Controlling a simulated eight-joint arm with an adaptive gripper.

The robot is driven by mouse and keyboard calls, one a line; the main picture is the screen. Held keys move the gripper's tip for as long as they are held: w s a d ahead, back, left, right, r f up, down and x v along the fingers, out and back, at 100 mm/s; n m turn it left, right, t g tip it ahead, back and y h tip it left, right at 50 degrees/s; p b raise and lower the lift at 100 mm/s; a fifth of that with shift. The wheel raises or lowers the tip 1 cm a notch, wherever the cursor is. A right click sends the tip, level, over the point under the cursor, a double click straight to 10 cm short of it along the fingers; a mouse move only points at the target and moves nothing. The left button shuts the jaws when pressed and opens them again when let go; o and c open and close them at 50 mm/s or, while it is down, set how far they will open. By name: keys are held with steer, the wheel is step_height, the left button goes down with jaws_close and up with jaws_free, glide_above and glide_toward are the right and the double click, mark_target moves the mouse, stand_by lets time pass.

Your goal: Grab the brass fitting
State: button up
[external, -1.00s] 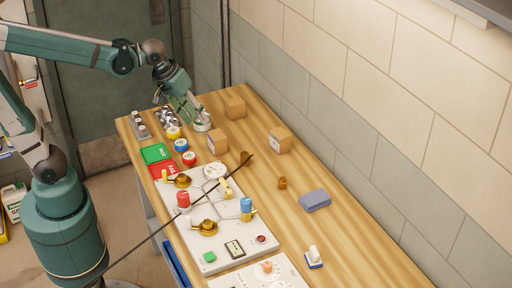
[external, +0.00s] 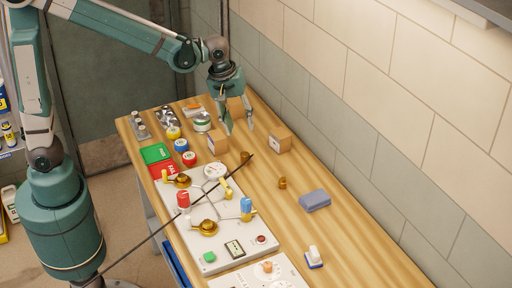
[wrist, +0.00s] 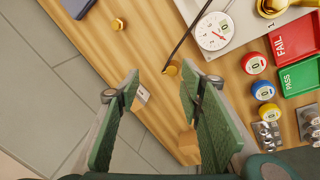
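In the wrist view this fitting (wrist: 118,24) is at the upper left, beyond my fingertips. A second small brass-coloured piece (external: 245,156) is by the tip of a dark thin rod. It also shows in the wrist view (wrist: 171,69), between the fingertip lines. I cannot tell which piece the task names. My gripper (external: 238,124) is open and empty, pointing down above the table near the cardboard boxes, farther back than both brass pieces.
The dark rod (external: 170,220) slants across the white valve panel (external: 212,259). Green (external: 155,152) and red trays are left. The wall bounds the right side.

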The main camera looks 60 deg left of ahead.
steer(key=w+d+f+n+g+p, duration=0.1)
steer(key=w+d+f+n+p, duration=0.3)
steer(key=w+d, duration=0.3)
steer(key=n+g+p, duration=0.2)
glide_above(283, 178)
steer(key=shift+y, duration=0.3)
steer(key=f, duration=0.6)
steer(key=shift+s+a+f, duration=0.1)
steer(key=shift+s+f, duration=0.1)
steer(key=shift+f, duration=0.2)
steer(key=shift+d+f, duration=0.2)
steer(key=shift+f, duration=0.05)
steer(key=shift+f, duration=0.15)
steer(key=shift+f, duration=1.15)
steer(key=shift+f, duration=0.15)
steer(key=shift+w+f, duration=0.15)
steer(key=shift+f, duration=2.35)
steer(key=c, duration=1)
